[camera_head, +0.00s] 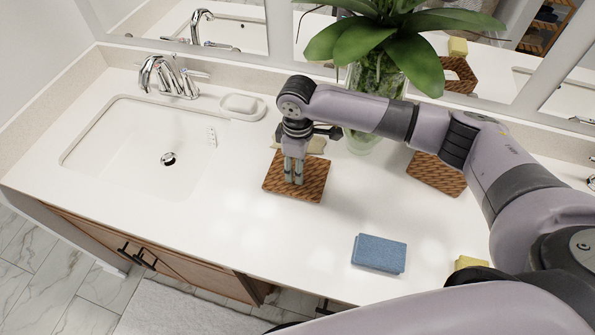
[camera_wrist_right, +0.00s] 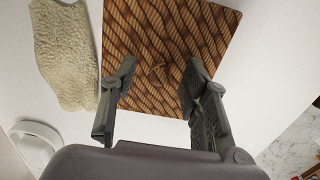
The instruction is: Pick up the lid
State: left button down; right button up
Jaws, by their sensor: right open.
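The lid is a square brown woven panel (camera_head: 312,187) lying flat on the white counter, right of the sink. In the right wrist view the lid (camera_wrist_right: 185,30) has a small knob (camera_wrist_right: 158,73) at its middle. My right gripper (camera_head: 294,180) points down over the lid. In the right wrist view my right gripper (camera_wrist_right: 155,75) is open, its fingers on either side of the knob with gaps between. I cannot tell how high the fingertips are above the lid. My left gripper is not in view.
A beige cloth-like item (camera_wrist_right: 66,50) lies beside the lid. A soap dish (camera_head: 242,106) and the sink (camera_head: 135,150) are left. A glass vase (camera_head: 376,95) with a plant stands behind my right arm. Another woven piece (camera_head: 437,173), a blue sponge (camera_head: 379,253) and a yellow sponge (camera_head: 470,262) are right.

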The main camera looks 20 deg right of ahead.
jog(key=shift+c, duration=0.4)
grip_shut()
